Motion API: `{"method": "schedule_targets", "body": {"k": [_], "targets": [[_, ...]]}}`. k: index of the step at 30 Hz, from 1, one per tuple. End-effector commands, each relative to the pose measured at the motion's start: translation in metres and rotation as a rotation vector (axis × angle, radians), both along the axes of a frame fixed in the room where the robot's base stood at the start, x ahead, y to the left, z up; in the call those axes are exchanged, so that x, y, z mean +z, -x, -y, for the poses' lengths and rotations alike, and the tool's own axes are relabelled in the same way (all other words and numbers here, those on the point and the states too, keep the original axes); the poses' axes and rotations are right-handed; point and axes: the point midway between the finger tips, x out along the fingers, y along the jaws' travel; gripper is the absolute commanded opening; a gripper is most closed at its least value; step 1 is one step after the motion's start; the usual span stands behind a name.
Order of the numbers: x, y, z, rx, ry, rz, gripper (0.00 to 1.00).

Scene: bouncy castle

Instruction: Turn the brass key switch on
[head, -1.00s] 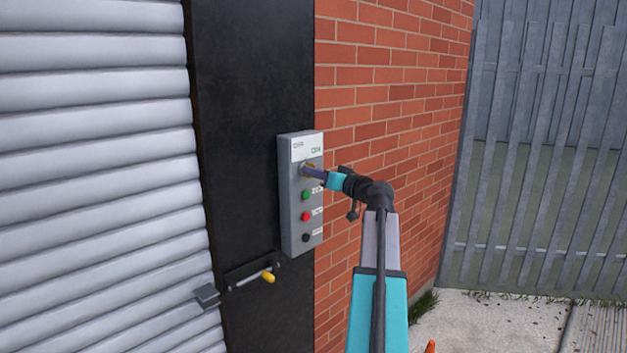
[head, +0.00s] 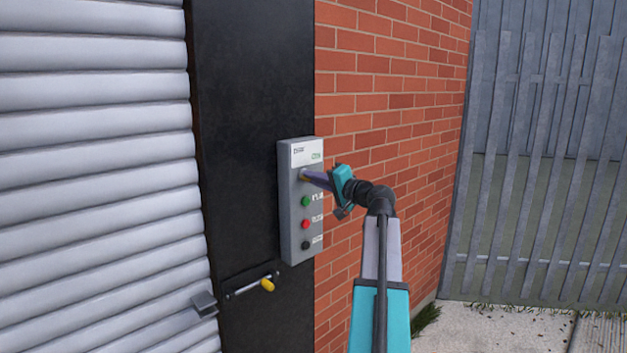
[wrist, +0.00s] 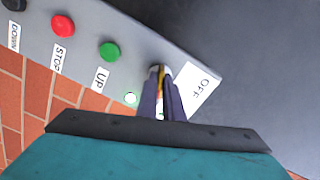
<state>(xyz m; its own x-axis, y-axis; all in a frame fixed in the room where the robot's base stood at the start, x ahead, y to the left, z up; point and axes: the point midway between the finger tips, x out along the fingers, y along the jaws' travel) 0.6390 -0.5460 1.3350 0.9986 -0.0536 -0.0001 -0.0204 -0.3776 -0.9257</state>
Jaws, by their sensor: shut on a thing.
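The brass key switch (head: 304,176) is on the upper part of a grey control box (head: 286,215). In the wrist view the brass key (wrist: 161,75) shows as a thin strip between my fingers. My gripper (head: 308,176) is shut on the key, its two dark fingers (wrist: 161,95) on either side of it. The fingers hide most of the key and its socket. A white label reading OFF (wrist: 200,90) lies beside the switch in the wrist view. The ON label (head: 316,156) in green sits above the switch in the head view.
Below the switch are a green button (head: 306,201), a red button (head: 306,224) and a black button (head: 306,245). A grey roller shutter (head: 95,150) is left; a brick wall (head: 400,80) is right.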

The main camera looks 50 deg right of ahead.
Motion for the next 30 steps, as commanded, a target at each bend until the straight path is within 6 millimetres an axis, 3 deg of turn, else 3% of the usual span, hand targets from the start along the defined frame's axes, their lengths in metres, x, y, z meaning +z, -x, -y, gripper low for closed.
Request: {"method": "schedule_targets", "body": {"k": [15,30], "targets": [[-0.0007,0.0008,0.0009,-0.002,-0.355,0.017,0.00],[-0.0015,0.0010,0.0012,-0.003,-0.405,0.020,0.00]]}}
